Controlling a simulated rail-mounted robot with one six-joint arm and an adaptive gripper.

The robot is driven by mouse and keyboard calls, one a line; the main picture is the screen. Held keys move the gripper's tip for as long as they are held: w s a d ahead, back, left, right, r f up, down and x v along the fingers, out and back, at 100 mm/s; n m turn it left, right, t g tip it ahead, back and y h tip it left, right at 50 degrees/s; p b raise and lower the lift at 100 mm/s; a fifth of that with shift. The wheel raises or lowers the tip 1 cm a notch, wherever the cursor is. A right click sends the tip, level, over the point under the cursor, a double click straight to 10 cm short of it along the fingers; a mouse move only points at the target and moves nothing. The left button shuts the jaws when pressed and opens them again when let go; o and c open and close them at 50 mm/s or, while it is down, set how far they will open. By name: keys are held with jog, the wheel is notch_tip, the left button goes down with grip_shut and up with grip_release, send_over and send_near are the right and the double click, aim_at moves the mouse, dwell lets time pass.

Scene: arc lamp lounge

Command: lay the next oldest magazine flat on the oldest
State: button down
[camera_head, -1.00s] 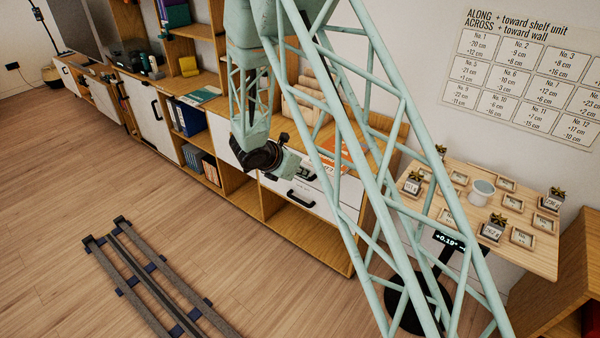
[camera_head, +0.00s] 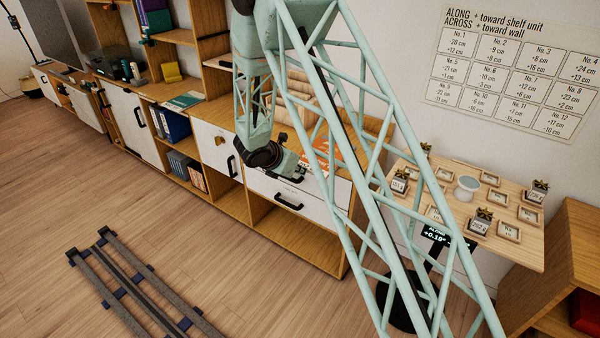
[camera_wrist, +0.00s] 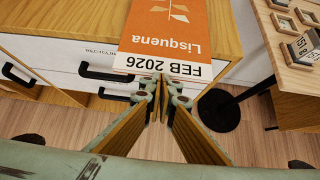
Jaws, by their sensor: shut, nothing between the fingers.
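An orange magazine (camera_wrist: 165,30) reading "Lisquena" and "FEB 2026" lies flat on the wooden cabinet top in the wrist view, its dated edge at the cabinet's front edge. It shows partly behind my lattice arm in the head view (camera_head: 322,161). My gripper (camera_wrist: 160,90) is shut and empty, its fingertips just in front of the dated edge in the picture; I cannot tell whether they touch it. A green-and-white flat item (camera_head: 184,101), perhaps a magazine, lies on the cabinet top further left. Nothing shows clearly under the orange magazine.
White drawers with black handles (camera_head: 289,201) are below the cabinet top. Beige upright forms (camera_head: 299,95) stand at its back. A floor rail (camera_head: 140,290) lies at lower left; nearby floor is clear.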

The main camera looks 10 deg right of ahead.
aim_at(307, 167)
jog(key=shift+w+d+b, duration=0.5)
jog(key=shift+w+d, duration=1.2)
jog(key=shift+d, duration=0.1)
jog(key=shift+s, duration=0.1)
jog(key=shift+s+a+b, duration=0.45)
jog(key=shift+s+a, duration=0.05)
jog(key=shift+a, duration=0.15)
jog(key=f+p+v, duration=0.1)
jog(key=v, duration=1)
jog(key=shift+s+a+r, duration=0.2)
jog(key=shift+s+a, duration=0.25)
jog(key=shift+a, duration=0.1)
